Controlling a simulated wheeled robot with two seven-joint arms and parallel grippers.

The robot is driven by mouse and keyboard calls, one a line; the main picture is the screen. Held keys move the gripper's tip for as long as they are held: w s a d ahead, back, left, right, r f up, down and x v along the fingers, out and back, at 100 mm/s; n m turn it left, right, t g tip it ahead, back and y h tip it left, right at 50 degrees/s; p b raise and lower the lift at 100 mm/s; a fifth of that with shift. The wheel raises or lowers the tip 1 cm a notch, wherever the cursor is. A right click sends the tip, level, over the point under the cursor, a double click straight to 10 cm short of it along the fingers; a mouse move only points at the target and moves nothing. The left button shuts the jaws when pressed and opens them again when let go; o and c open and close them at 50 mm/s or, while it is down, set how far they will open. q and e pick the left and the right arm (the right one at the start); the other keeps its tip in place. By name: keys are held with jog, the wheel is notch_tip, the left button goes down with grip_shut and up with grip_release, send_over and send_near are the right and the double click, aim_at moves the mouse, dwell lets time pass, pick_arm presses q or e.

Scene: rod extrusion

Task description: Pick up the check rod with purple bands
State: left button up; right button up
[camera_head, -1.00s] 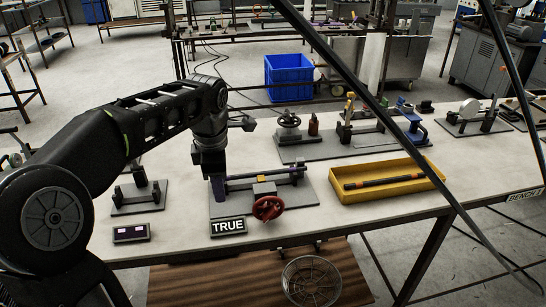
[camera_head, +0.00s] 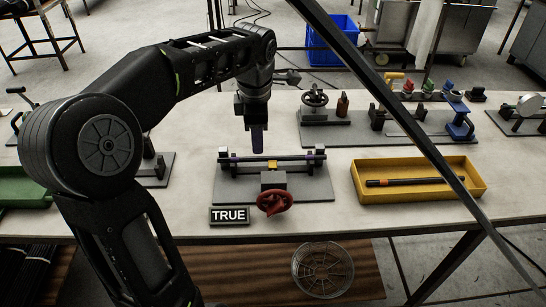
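A dark rod (camera_head: 295,158) lies level across the supports of a grey fixture (camera_head: 310,190) in the middle of the bench. Purplish marks show near its ends, but they are small. A yellow block (camera_head: 272,165) sits at its middle. My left gripper (camera_head: 258,150) points down over the rod, left of the yellow block. Its purplish fingers are seen edge-on, so their gap and any contact with the rod are unclear. My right gripper is out of view.
A red handwheel (camera_head: 274,202) and a TRUE sign (camera_head: 230,215) stand at the fixture's front. A yellow tray (camera_head: 470,183) at right holds a black rod with orange bands (camera_head: 410,182). A handwheel device (camera_head: 315,98) stands behind. A green tray (camera_head: 22,188) is at left.

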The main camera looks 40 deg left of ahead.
aim_at(259, 159)
pick_arm(q)
jog(key=shift+f, duration=0.45)
jog(key=f, duration=0.1)
jog(key=f+p, duration=0.1)
jog(key=f, duration=0.3)
jog(key=shift+w+a+f, duration=0.1)
jog(key=shift+w+a, duration=0.05)
jog(key=shift+w, duration=0.15)
jog(key=shift+c, duration=0.5)
grip_shut()
